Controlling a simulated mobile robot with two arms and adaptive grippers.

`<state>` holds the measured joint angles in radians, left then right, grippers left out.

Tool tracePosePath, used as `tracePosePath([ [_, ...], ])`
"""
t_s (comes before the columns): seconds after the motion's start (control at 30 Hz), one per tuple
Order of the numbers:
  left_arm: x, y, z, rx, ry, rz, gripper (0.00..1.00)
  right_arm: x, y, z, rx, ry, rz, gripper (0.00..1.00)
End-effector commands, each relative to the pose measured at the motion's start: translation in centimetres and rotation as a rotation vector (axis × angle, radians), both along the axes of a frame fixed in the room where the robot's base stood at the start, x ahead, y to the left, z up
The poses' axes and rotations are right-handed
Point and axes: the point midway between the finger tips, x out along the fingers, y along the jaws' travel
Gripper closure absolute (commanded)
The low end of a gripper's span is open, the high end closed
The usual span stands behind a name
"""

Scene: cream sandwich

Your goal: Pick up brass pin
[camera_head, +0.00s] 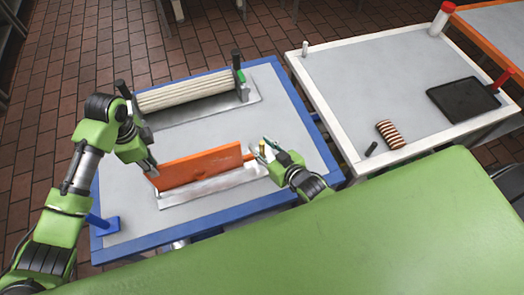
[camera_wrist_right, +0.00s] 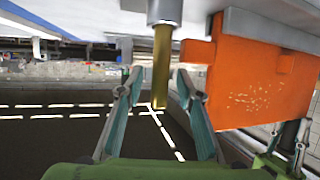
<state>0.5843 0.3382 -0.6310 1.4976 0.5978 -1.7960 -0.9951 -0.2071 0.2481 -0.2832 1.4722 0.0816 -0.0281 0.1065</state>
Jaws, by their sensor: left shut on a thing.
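The brass pin (camera_wrist_right: 162,65) hangs as a gold rod below a grey cylinder in the right wrist view. In the head view its small yellow end (camera_head: 262,147) shows by the right end of the orange panel (camera_head: 200,165). My right gripper (camera_wrist_right: 159,80) is open, with a finger on each side of the pin and a gap visible on both sides. In the head view my right gripper (camera_head: 266,148) is at the panel's right end. My left gripper (camera_head: 151,171) is shut on the left end of the orange panel, which also shows in the right wrist view (camera_wrist_right: 260,80).
The panel stands over a metal plate (camera_head: 215,188) on the blue-edged table (camera_head: 290,125). A ribbed roller (camera_head: 185,90) lies behind it. A white-edged table (camera_head: 350,70) at right holds a black tray (camera_head: 462,98), a striped roll (camera_head: 390,134) and small cylinders.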

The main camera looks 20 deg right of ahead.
Motion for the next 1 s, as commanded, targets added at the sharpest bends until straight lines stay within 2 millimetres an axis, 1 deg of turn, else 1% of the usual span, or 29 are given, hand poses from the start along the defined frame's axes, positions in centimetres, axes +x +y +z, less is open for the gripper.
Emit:
tracePosePath([
  [0.03, 0.0, 0.0, 0.0, 0.0, -0.001, 0.001, 1.0, 0.0, 0.0, 0.0, 0.0, 0.0, 0.0, 0.8],
  [0.07, 0.0, 0.0, 0.1, 0.0, -0.001, 0.001, 1.0, 0.0, 0.0, 0.0, 0.0, 0.0, 0.0, 0.87],
  [0.1, 0.0, 0.0, 0.1, 0.0, -0.001, 0.001, 1.0, 0.0, 0.0, 0.0, 0.0, 0.0, 0.0, 0.98],
  [0.13, 0.0, 0.0, 0.1, 0.0, -0.001, 0.001, 1.0, 0.0, 0.0, 0.0, 0.0, 0.0, 0.0, 1.0],
  [0.43, 0.0, 0.0, 0.1, 0.0, -0.001, 0.001, 1.0, 0.0, 0.0, 0.2, 0.001, -0.003, 0.0, 1.0],
  [0.53, 0.0, 0.0, 0.1, 0.0, -0.001, 0.001, 1.0, 0.1, 0.0, 0.6, 0.0, -0.004, 0.0, 1.0],
  [0.67, 0.0, 0.0, 0.1, 0.0, -0.001, 0.001, 1.0, 0.0, 0.0, 2.3, 0.001, -0.006, 0.001, 1.0],
  [0.9, 0.0, 0.0, 0.0, 0.0, 0.0, 0.0, 1.0, 0.0, 0.0, 6.8, 0.0, -0.006, 0.001, 1.0],
  [1.0, 0.0, 0.0, 0.0, 0.0, 0.0, 0.0, 1.0, 0.0, 0.0, 8.5, 0.0, -0.006, 0.001, 1.0],
])
